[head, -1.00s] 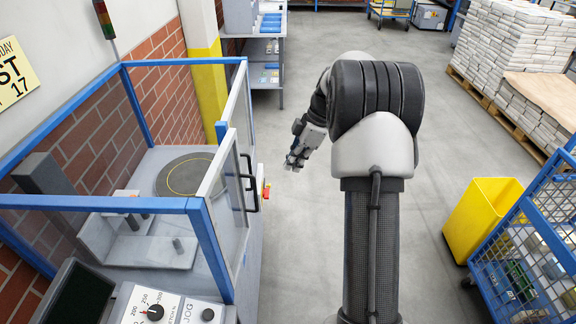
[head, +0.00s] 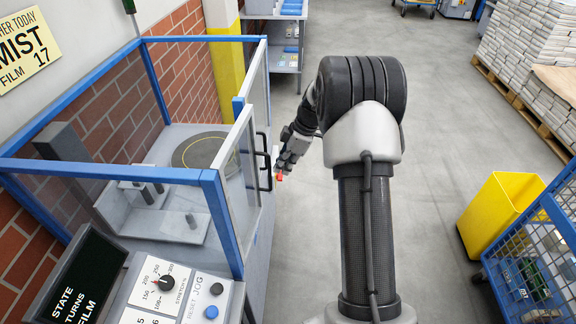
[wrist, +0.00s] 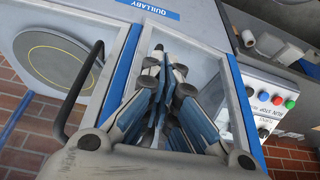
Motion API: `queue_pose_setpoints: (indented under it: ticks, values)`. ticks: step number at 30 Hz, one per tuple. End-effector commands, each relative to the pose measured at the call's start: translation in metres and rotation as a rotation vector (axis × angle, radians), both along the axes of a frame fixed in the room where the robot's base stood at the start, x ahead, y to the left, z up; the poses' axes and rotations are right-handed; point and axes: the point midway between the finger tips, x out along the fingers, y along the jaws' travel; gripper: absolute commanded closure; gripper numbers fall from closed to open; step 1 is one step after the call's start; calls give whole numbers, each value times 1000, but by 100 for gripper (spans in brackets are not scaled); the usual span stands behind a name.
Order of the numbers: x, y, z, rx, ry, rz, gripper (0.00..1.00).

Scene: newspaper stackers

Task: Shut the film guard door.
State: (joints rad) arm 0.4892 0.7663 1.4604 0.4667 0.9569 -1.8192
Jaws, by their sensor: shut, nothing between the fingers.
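The film guard door (head: 238,165) is on the side of the blue-framed machine facing my arm, with clear panels in pale frames and black upright handles (head: 268,172). I cannot tell how far it stands open. My gripper (head: 283,167) is just right of the handles in the head view, at about their height; contact cannot be made out. In the wrist view, my gripper (wrist: 160,105) has its blue-padded fingers together and empty, in front of a clear panel (wrist: 205,72). A black handle (wrist: 80,90) shows left of the fingers there.
A control panel (head: 165,285) with a dial and buttons is at the machine's near end. A round dark plate (head: 205,150) lies inside the guard. A yellow bin (head: 495,215) and a blue mesh cart (head: 530,265) stand at right. The grey floor between is clear.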

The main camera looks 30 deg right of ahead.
Motion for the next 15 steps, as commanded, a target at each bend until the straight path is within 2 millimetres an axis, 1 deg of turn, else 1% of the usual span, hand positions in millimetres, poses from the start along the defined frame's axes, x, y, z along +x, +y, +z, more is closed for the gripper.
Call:
queue_pose_setpoints:
  ticks: [7, 12, 15]
  values:
    - [2, 1, 0, -1, -1, 8, 100]
    - [19, 12, -2, 0, -2, 78, 100]
    - [29, 18, -2, -1, -1, 80, 100]
